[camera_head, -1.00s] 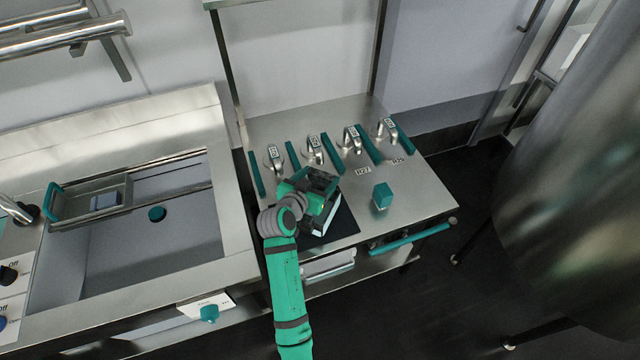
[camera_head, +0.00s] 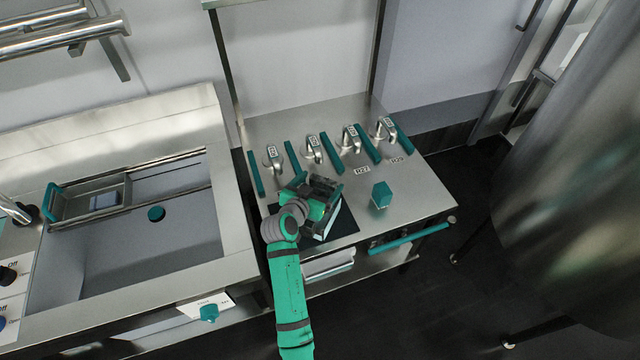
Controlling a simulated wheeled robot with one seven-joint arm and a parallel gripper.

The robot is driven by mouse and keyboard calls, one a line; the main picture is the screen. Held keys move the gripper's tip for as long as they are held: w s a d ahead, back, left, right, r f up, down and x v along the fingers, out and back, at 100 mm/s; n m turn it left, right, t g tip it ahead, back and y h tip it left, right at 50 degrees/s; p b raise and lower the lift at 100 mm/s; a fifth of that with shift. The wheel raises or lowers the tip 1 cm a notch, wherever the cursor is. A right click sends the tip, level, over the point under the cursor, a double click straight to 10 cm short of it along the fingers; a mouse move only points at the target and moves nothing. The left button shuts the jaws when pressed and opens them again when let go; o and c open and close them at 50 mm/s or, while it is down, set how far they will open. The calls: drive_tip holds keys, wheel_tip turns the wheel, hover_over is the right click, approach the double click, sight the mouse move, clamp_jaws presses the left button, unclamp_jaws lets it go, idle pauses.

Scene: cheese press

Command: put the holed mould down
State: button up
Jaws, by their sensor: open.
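My gripper (camera_head: 322,188) is open over the dark mat (camera_head: 346,222) on the steel bench. A white, block-like thing (camera_head: 331,225), partly hidden beneath my gripper, is on the mat; it may be the holed mould, but I cannot make out any holes. My wrist and gripper cover most of it. I cannot tell whether the fingers still touch it.
Several metal-handled pieces, including one (camera_head: 313,148), stand between teal dividers at the back of the bench. A teal block (camera_head: 381,194) stands right of the mat. A sink (camera_head: 150,250) is at left. A teal rail (camera_head: 408,239) runs along the bench front.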

drive_tip(key=shift+r, duration=0.1)
drive_tip(key=v, duration=1.2)
